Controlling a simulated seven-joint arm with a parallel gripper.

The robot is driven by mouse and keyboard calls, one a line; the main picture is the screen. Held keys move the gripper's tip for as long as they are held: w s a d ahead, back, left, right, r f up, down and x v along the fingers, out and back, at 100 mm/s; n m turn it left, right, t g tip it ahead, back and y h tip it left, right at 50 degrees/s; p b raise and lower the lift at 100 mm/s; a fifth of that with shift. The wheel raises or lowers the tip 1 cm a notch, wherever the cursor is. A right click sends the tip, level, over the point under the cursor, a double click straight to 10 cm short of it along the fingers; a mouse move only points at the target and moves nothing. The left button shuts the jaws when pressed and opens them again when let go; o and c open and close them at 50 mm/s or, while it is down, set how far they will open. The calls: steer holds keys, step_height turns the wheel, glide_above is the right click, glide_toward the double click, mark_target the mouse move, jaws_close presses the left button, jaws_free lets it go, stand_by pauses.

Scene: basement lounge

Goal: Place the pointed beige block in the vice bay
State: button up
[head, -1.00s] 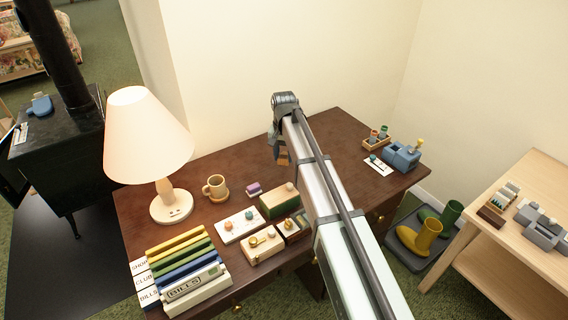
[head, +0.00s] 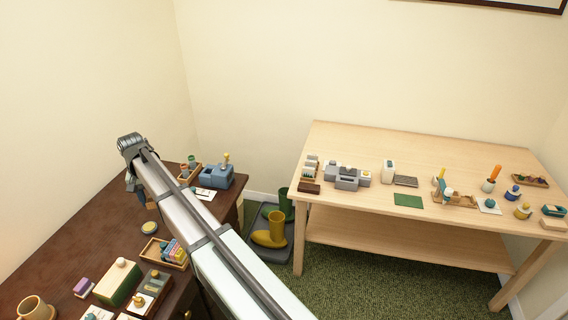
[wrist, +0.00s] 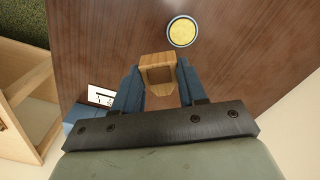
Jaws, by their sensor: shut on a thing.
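My gripper (wrist: 159,74) is shut on a tan wooden block (wrist: 158,68), gripped between its two blue fingers above the dark desk. In the head view my gripper (head: 137,190) hangs over the desk's far part, and the block is hardly visible there. A blue vice-like device (head: 217,177) stands to its right on the desk, beside a white card (head: 203,194). A grey vice-like device (head: 347,176) stands on the light workbench. Which one holds the vice bay is unclear.
A round yellow-topped tin (wrist: 183,32) lies on the desk near the held block. The workbench carries several small items.

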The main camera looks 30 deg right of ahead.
steer(key=d+m, duration=0.5)
steer(key=d, duration=2.6)
steer(key=s+d+m, duration=0.2)
steer(key=s+d, duration=0.5)
steer(key=d, duration=0.9)
steer(key=s+d+m, duration=0.2)
steer(key=s+d, duration=0.5)
steer(key=d, duration=0.8)
steer(key=s+d+m, duration=0.3)
steer(key=s+d, duration=0.5)
steer(key=d, duration=0.8)
steer(key=shift+d+r, duration=0.15)
steer(key=shift+d, duration=0.2)
steer(key=s+d+m, duration=0.9)
steer(key=s+d, duration=1.7)
steer(key=s, duration=0.2)
steer(key=f+m, duration=0.1)
steer(key=f, duration=0.3)
steer(key=f+m, duration=0.2)
steer(key=f, duration=0.3)
steer(key=shift+w+d+f, duration=0.15)
steer(key=shift+w+d, duration=0.05)
